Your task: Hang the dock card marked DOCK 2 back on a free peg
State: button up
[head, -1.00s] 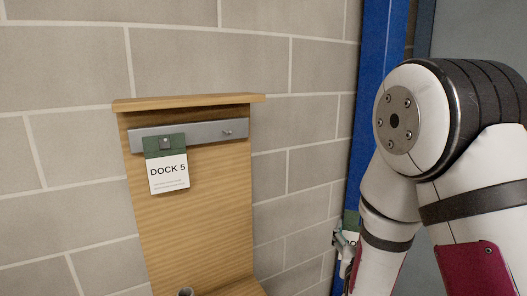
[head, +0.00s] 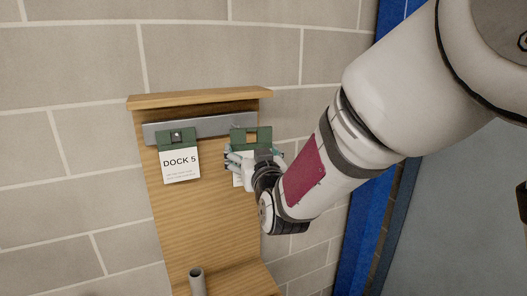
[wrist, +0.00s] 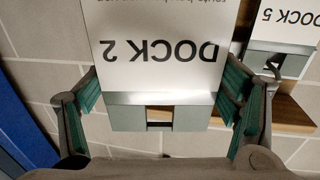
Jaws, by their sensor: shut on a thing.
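My gripper (head: 250,160) is shut on the DOCK 2 card (head: 251,137), in front of the right part of the peg rail. The card has a green top with a square hole; its white lower part is mostly hidden by the fingers in the head view. In the wrist view, the DOCK 2 card (wrist: 155,45) appears upside down between the fingers (wrist: 162,88), its lettering clear. The metal rail (head: 208,126) has a free peg at its right end, now largely covered by the card top. I cannot tell whether the hole is around that peg.
The DOCK 5 card (head: 181,163) hangs on the left peg; it also shows in the wrist view (wrist: 285,28). The wooden board (head: 205,220) has a top ledge (head: 200,98) just above the rail. A grey tube (head: 197,282) stands below. A blue post (head: 372,225) is at right.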

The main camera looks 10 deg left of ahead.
jog(key=shift+s+a+b+x, duration=0.15)
jog(key=shift+b+x, duration=0.1)
jog(key=shift+x, duration=0.65)
jog(key=shift+a+b+x, duration=0.1)
jog(key=shift+b+x, duration=0.1)
jog(key=shift+x, duration=0.65)
jog(key=shift+s+a+b+x, duration=0.15)
jog(key=shift+b+x, duration=0.1)
jog(key=shift+x, duration=0.65)
jog(key=shift+w+a+f, duration=0.1)
jog(key=shift+w+a, duration=0.1)
jog(key=shift+w, duration=0.1)
jog(key=shift+w+a+b, duration=0.35)
jog(key=shift+w+a, duration=0.05)
jog(key=shift+w, duration=0.15)
jog(key=shift+w+a, duration=0.25)
jog(key=shift+w, duration=0.1)
dwell(0.6)
jog(key=shift+w+a+b, duration=0.4)
jog(key=shift+w, duration=0.15)
jog(key=shift+w+a, duration=0.1)
dwell(0.4)
jog(key=shift+b+x, duration=0.45)
jog(key=shift+x, duration=0.6)
dwell(0.4)
jog(key=shift+a+f, duration=0.2)
jog(key=shift+a, duration=0.1)
jog(key=shift+w, duration=0.1)
dwell(0.3)
